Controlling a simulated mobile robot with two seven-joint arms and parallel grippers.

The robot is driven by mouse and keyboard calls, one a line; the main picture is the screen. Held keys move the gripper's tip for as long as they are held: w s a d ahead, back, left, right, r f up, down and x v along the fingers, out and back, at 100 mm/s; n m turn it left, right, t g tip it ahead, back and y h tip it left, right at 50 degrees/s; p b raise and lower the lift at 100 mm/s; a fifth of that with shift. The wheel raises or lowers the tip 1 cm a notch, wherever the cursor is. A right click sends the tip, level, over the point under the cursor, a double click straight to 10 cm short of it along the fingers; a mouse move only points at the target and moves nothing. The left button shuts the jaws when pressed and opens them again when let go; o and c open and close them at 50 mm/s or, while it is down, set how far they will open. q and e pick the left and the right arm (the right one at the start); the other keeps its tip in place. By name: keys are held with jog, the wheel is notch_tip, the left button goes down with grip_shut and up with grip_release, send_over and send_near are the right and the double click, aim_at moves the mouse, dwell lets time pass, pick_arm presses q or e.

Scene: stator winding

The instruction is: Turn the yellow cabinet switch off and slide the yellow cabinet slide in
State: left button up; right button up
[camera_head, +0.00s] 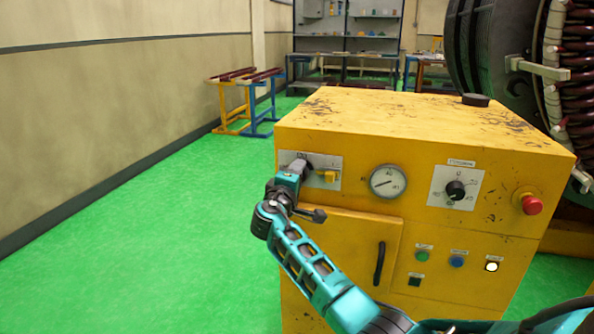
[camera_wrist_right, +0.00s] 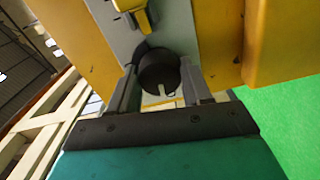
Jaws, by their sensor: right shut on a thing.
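The yellow cabinet (camera_head: 410,128) stands in front of me. A grey plate (camera_head: 322,186) at the upper left of its front carries a black round knob (camera_wrist_right: 158,70) and a small yellow slide piece (camera_head: 328,176) beside it. The yellow piece also shows in the right wrist view (camera_wrist_right: 136,14). My right gripper (camera_head: 297,166) is at the plate's left part. In the wrist view its fingers (camera_wrist_right: 158,84) stand on both sides of the black knob, shut on it. The gripper largely hides the knob in the head view. My left gripper is not in view.
To the right on the cabinet are a round gauge (camera_head: 388,181), a black rotary knob (camera_head: 455,190), a red button (camera_head: 531,204) and small buttons. A door handle (camera_head: 379,263) sits below. A large stator (camera_head: 490,45) stands behind right. Green floor is free at left.

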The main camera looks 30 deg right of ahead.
jog(key=shift+r+n+p, duration=0.1)
jog(key=shift+n+p, duration=0.3)
jog(key=shift+n, duration=0.5)
jog(key=o, duration=1.1)
jog(key=shift+c, duration=0.2)
jog(key=shift+a, duration=0.1)
jog(key=v, duration=1.2)
jog(key=shift+s+a, duration=0.25)
jog(key=shift+s, duration=0.05)
